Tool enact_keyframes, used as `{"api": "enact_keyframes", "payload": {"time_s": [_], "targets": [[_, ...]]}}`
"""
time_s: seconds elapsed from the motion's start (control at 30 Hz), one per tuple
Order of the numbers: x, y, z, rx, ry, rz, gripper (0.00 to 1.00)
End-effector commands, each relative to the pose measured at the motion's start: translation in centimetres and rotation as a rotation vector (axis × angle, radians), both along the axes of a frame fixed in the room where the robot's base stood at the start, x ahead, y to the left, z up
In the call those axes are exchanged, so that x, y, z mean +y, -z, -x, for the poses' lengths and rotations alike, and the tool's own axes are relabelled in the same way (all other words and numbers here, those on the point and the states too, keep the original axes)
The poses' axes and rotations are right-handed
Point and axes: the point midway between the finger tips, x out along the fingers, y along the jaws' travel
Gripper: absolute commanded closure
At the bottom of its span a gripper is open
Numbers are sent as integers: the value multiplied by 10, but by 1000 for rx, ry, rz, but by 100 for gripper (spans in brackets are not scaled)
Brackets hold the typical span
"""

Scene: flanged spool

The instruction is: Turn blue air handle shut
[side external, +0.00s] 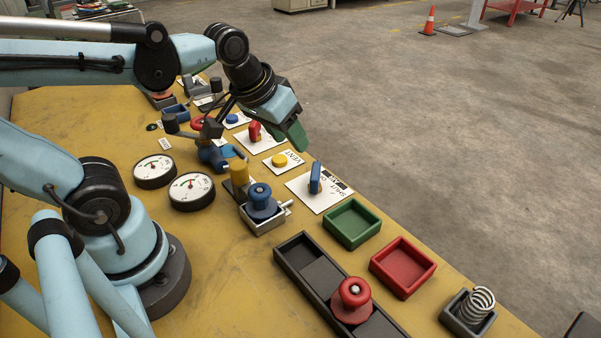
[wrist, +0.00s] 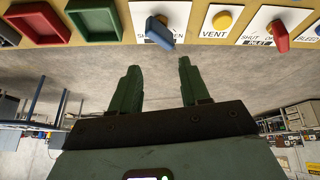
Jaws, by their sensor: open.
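My gripper (side external: 294,137) hangs above the bench edge, up and left of the blue handle in the side view. In the wrist view my gripper (wrist: 158,66) has its two green fingers apart with nothing between them. The blue handle lies beyond the fingertips, apart from them.
A yellow VENT button (side external: 281,161) and a red handle (side external: 254,132) stand beside the blue handle. A green tray (side external: 352,224) and a red tray (side external: 403,267) are on its other side. A blue spool (side external: 262,200) and gauges (side external: 191,191) stand nearer my base.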

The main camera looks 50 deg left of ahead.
Motion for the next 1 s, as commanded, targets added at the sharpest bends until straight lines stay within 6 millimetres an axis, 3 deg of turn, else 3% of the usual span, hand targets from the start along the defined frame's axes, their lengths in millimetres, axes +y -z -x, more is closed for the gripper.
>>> {"api": "enact_keyframes", "payload": {"time_s": [0.2, 0.5, 0.83, 1.0], "targets": [[-1, -6, -28, 191, -221, 90, 54], [-2, 2, -60, 406, -507, 140, 54], [-2, 13, -67, 466, -595, 143, 54], [-2, 32, -67, 463, -594, 143, 54]]}}
